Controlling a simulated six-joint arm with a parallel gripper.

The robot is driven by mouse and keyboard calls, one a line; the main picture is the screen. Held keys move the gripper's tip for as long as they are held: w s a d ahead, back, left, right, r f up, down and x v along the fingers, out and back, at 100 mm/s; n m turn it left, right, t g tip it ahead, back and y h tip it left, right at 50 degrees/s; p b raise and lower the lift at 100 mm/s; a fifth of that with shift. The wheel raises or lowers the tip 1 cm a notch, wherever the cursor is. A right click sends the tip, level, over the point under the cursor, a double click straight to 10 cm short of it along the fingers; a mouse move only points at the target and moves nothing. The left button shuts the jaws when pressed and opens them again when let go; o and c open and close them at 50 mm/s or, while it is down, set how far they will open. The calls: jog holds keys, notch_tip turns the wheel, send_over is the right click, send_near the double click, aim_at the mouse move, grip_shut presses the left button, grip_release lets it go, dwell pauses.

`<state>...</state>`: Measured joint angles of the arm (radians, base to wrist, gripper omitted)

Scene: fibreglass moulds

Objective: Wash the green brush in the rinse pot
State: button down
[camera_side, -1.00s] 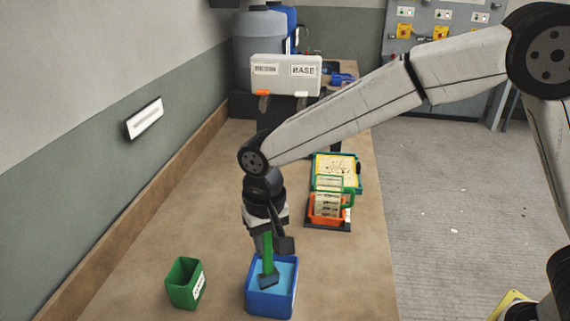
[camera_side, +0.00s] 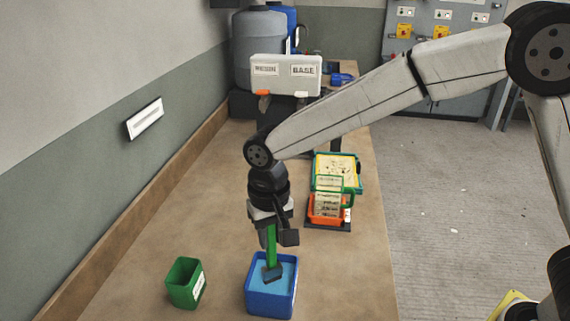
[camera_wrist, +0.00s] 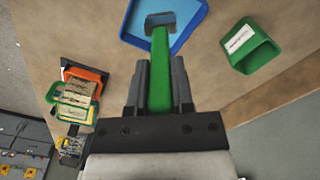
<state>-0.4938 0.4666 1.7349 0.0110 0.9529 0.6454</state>
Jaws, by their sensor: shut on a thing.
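The green brush (camera_side: 271,247) hangs upright, head down, from my gripper (camera_side: 273,238), which is shut on its handle. In the side view its dark head (camera_side: 271,273) is over the blue rinse pot (camera_side: 270,306) and overlaps the light blue liquid (camera_side: 285,275). I cannot tell whether the head touches the liquid. In the wrist view the green handle (camera_wrist: 160,75) runs out from between the jaws (camera_wrist: 160,88), and the grey head (camera_wrist: 160,20) shows within the blue pot's rim (camera_wrist: 190,35).
A green container (camera_side: 185,284) with a white label stands left of the rinse pot. Farther back at the right are an orange tray (camera_side: 325,212) and a teal-edged yellow tray (camera_side: 340,168). A white dispenser (camera_side: 286,74) stands at the back. The table between is clear.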

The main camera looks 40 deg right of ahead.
jog(key=shift+r, duration=3.25)
jog(key=shift+r, duration=2.5)
